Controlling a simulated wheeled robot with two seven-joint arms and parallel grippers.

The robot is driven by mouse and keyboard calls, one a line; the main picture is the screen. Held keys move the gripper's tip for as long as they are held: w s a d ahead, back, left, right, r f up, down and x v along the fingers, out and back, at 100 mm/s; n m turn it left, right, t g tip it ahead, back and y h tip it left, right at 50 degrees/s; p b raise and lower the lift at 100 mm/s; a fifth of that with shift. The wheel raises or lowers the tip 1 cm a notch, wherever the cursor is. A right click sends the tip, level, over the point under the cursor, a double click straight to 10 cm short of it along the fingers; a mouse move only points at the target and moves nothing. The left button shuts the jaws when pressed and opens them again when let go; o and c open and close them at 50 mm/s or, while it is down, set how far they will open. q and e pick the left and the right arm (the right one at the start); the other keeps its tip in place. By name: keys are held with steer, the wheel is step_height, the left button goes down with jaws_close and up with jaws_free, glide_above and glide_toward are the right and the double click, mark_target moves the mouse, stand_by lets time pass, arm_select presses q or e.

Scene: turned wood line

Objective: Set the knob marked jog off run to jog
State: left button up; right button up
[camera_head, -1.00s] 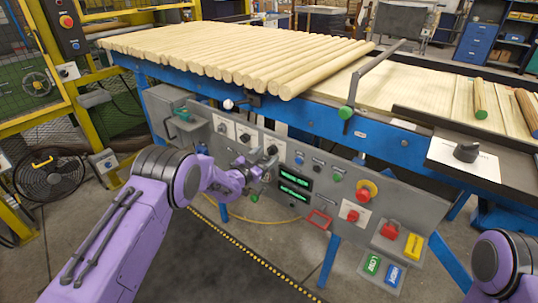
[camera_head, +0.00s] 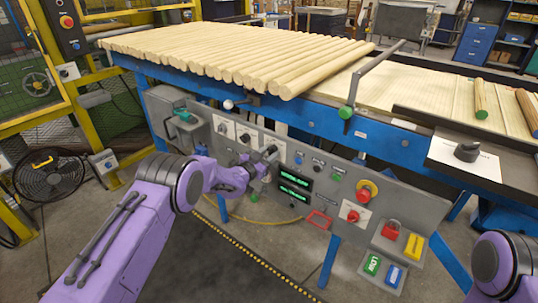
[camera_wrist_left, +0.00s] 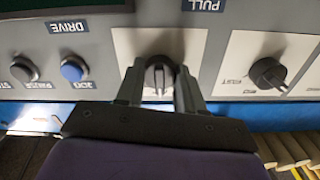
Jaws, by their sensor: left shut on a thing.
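A black rotary knob (camera_wrist_left: 159,77) on a white plate (camera_wrist_left: 196,47) sits at the centre of the left wrist view, which is upside down. In the head view this knob (camera_head: 271,150) is at the middle of the grey control panel (camera_head: 322,163). My left gripper (camera_wrist_left: 160,82) is shut on the knob, one finger on each side. In the head view my left gripper (camera_head: 263,162) reaches the panel from the lower left. The marks on this knob's plate are not readable. My right gripper is out of view.
A second black knob (camera_wrist_left: 267,73), on a plate reading FAST, is beside it. A blue button (camera_wrist_left: 73,70) under DRIVE is on the other side. The conveyor (camera_head: 330,118) with wooden rods (camera_head: 230,55) stands above the panel.

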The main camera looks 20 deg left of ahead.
arm_select(q)
steer(key=shift+d+f+n+b, duration=0.1)
steer(key=shift+n+b, duration=0.3)
steer(key=shift+n, duration=1.7)
steer(key=shift+f+n+b, duration=0.1)
steer(key=shift+n+b, duration=0.25)
steer(key=shift+n, duration=1.75)
steer(key=shift+s, duration=0.1)
steer(key=o, duration=1)
steer(key=shift+r, duration=0.1)
steer(key=shift+o, duration=0.2)
steer(key=v, duration=1)
steer(key=shift+s, duration=0.25)
steer(key=shift+r, duration=0.1)
